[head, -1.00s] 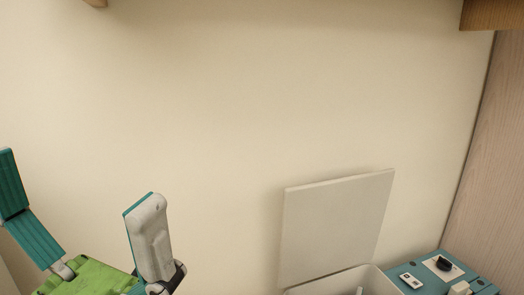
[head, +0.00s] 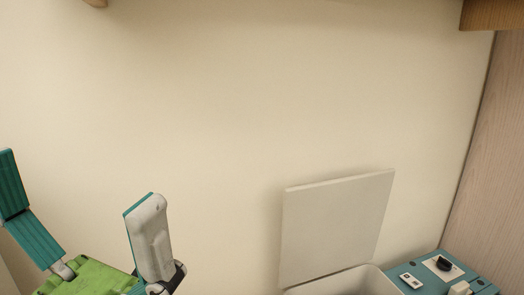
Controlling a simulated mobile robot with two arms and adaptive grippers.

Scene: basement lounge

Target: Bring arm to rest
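My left gripper (head: 78,180) is at the lower left, with its fingers pointing up and spread wide apart. Its green body shows at the bottom edge. One finger is teal, the other grey with a teal side. Nothing is between the fingers, and the pale wall (head: 240,110) is behind them. My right gripper is not in view.
A white box (head: 345,284) with its lid (head: 338,225) raised stands at the bottom right. Beside it is a teal surface (head: 425,270) with small white and black items. Wooden pieces (head: 492,14) jut in at the top, and a wood panel (head: 492,170) borders the right.

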